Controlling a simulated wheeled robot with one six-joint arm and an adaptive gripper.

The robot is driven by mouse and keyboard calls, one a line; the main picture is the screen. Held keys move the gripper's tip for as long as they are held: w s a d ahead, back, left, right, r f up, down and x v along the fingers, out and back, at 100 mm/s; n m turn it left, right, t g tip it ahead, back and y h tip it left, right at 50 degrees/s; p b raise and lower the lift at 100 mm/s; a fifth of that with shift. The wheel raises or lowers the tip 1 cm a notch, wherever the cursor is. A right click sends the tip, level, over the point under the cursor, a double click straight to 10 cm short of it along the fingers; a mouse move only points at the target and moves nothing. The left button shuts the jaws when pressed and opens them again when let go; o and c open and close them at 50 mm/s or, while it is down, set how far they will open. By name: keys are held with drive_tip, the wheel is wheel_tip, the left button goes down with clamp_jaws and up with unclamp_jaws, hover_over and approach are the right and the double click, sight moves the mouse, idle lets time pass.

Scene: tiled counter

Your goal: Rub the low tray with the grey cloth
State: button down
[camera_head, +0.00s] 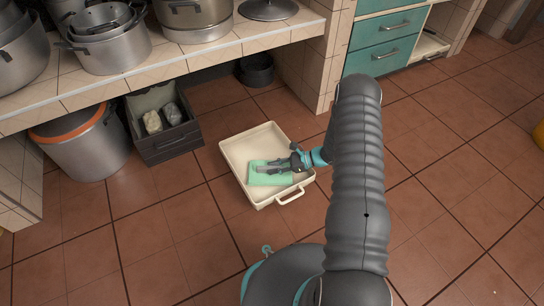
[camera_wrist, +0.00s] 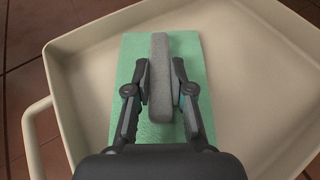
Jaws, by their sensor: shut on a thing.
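The low tray (camera_head: 246,148) is a cream, shallow rectangular pan on the floor, with a wire-like handle at its near right side. Its floor and walls fill much of the wrist view (camera_wrist: 255,50). A flat green rectangle (camera_head: 262,180) lies in the tray, and it also shows in the wrist view (camera_wrist: 137,55). A grey bar (camera_wrist: 160,45) stands along the middle of the green piece; I cannot tell whether the two are joined. No separate grey cloth shows. My gripper (camera_wrist: 161,76), also in the head view (camera_head: 286,163), is shut on the grey bar inside the tray.
A dark crate (camera_head: 165,145) with two lumps inside and a big pot with an orange rim (camera_head: 85,145) stand left of the tray. A tiled counter (camera_head: 130,80) with pots runs behind. Tiled floor is clear in front of the tray.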

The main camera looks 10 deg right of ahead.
drive_tip(key=shift+s+a, duration=0.15)
drive_tip(key=shift+a, duration=0.3)
drive_tip(key=shift+r+p, duration=2)
drive_tip(key=shift+r, duration=2.05)
drive_tip(key=shift+d, duration=0.1)
